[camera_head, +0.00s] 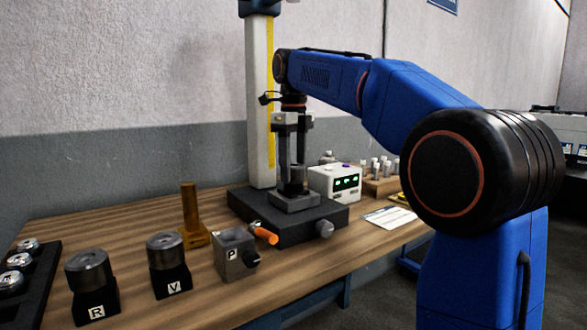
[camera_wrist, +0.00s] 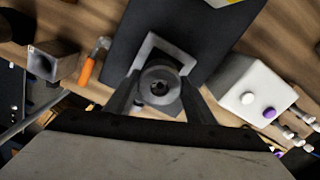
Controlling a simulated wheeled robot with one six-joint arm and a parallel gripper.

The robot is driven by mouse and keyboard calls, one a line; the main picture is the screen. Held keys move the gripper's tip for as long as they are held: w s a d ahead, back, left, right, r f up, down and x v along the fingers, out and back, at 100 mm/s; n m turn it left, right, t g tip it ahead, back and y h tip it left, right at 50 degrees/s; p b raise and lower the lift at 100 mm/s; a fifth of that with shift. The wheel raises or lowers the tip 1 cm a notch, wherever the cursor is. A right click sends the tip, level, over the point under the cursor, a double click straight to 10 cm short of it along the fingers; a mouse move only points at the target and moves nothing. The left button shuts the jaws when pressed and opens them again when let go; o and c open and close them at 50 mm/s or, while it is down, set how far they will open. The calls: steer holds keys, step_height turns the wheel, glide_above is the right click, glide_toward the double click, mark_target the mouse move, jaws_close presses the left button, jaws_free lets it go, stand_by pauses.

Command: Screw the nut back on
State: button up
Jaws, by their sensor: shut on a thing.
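My gripper (camera_head: 292,181) points straight down over the small square block (camera_head: 296,203) on the black stand. In the wrist view its two fingers (camera_wrist: 160,86) lie on either side of a round grey ring-shaped part, the likely nut (camera_wrist: 148,80), with a dark centre. The fingers are shut on this part. It sits within the outline of the square grey block (camera_wrist: 140,54). Whether its thread is engaged cannot be told, since its underside is hidden.
A white box with green lights (camera_head: 334,183) stands close right of the stand. An orange-handled tool (camera_head: 264,235) lies at its front left. Blocks marked P (camera_head: 232,262), V (camera_head: 168,277) and R (camera_head: 94,298) stand left. A tall column (camera_head: 259,100) rises behind.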

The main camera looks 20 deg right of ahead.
steer(key=o, duration=1.2)
steer(key=shift+o, duration=0.2)
steer(key=shift+r, duration=0.1)
